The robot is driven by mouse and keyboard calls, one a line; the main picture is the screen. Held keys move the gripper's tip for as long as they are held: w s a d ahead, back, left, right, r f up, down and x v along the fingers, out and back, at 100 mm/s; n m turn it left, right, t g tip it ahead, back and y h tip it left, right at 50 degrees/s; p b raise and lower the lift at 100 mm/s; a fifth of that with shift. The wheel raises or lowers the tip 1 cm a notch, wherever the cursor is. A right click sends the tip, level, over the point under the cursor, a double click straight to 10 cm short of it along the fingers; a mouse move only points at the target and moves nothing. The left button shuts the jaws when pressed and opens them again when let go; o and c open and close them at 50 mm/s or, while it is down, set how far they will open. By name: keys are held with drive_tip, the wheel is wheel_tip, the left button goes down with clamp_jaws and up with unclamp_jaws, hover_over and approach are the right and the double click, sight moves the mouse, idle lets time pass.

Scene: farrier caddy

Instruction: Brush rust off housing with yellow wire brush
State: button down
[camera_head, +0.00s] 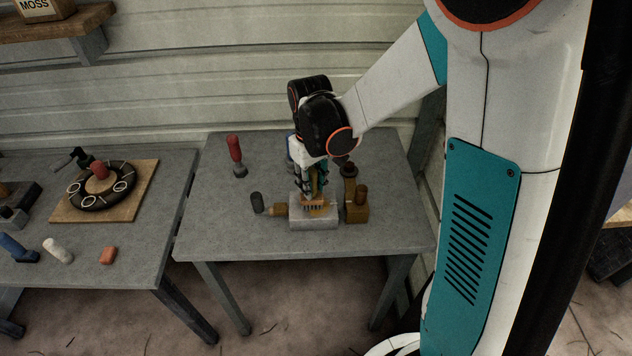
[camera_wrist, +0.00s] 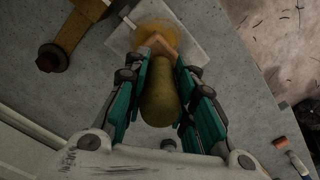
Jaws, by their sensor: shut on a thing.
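The housing (camera_head: 313,222) is a pale grey block on the right-hand table, with an orange-brown rust patch on its top. It also shows as a pale slab in the wrist view (camera_wrist: 190,38), where the rust patch (camera_wrist: 148,32) lies beyond the fingertips. My gripper (camera_head: 313,187) points down over the housing, shut on the yellow wire brush. The brush's yellowish handle (camera_wrist: 160,95) sits between the teal fingers in the wrist view. Its orange-tan head (camera_head: 314,203) is at the housing's top; whether the bristles touch is hard to tell.
A dark-handled tool with a tan end (camera_head: 258,203) lies close left of the housing. Brass-coloured parts (camera_head: 357,208) stand close on its right. A red-handled tool (camera_head: 235,155) stands behind left. The table's front is clear. A second table (camera_head: 130,235) at left holds several things.

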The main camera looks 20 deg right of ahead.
drive_tip(key=shift+d, duration=0.15)
drive_tip(key=shift+s+d, duration=0.2)
drive_tip(key=shift+d, duration=0.3)
drive_tip(key=shift+s+d, duration=0.15)
drive_tip(key=shift+d, duration=0.3)
drive_tip(key=shift+a, duration=0.15)
drive_tip(key=shift+w+a, duration=0.2)
drive_tip(key=shift+a, duration=0.3)
drive_tip(key=shift+w+a, duration=0.15)
drive_tip(key=shift+a, duration=0.3)
drive_tip(key=shift+s+d, duration=0.1)
drive_tip(key=shift+d, duration=0.15)
drive_tip(key=shift+r, duration=0.25)
drive_tip(key=shift+r+p, duration=0.4)
drive_tip(key=shift+r, duration=0.15)
